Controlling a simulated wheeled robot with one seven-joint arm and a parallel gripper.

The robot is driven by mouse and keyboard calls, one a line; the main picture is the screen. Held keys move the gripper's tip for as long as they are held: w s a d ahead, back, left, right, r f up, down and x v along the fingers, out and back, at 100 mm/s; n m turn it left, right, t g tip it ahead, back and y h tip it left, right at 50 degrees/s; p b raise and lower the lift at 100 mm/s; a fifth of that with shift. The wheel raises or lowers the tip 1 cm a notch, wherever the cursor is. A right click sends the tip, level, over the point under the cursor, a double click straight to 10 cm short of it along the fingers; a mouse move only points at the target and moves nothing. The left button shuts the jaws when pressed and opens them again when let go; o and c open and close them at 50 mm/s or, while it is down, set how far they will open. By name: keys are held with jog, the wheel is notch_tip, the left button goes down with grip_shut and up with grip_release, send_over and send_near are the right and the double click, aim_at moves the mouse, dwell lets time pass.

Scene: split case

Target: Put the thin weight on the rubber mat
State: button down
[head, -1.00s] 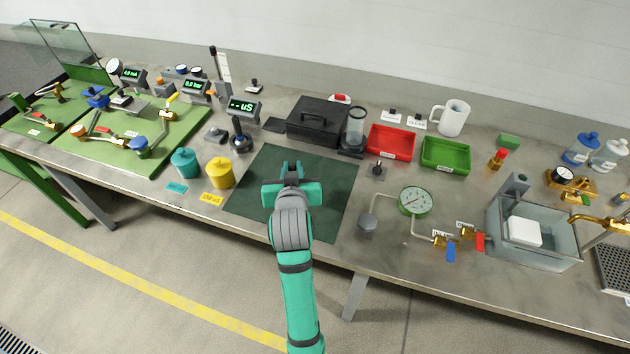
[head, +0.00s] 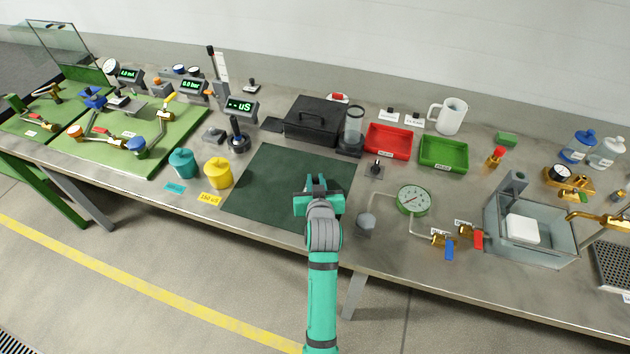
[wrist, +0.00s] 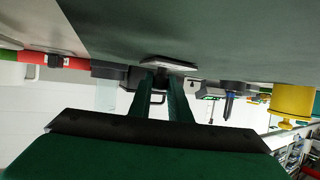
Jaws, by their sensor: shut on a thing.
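The rubber mat (head: 270,185) is a dark green sheet lying on the bench near its front edge. It also fills the upper part of the wrist view (wrist: 230,35), which is upside down. My gripper (head: 317,183) is low over the right part of the mat. In the wrist view its two fingers (wrist: 166,85) are shut on a thin grey plate, the thin weight (wrist: 168,63). The weight lies flat, close against the mat's surface; I cannot tell if it touches. In the head view my gripper hides the weight.
Yellow (head: 218,173) and teal (head: 182,163) pots stand left of the mat. A black case (head: 318,122) and a glass cylinder (head: 354,130) stand behind it. A pressure gauge (head: 412,200) with piping stands to the right. The mat's left part is clear.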

jog(key=c, duration=1.6)
grip_release()
jog(key=shift+f, duration=0.15)
jog(key=shift+c, duration=0.2)
jog(key=v, duration=1.2)
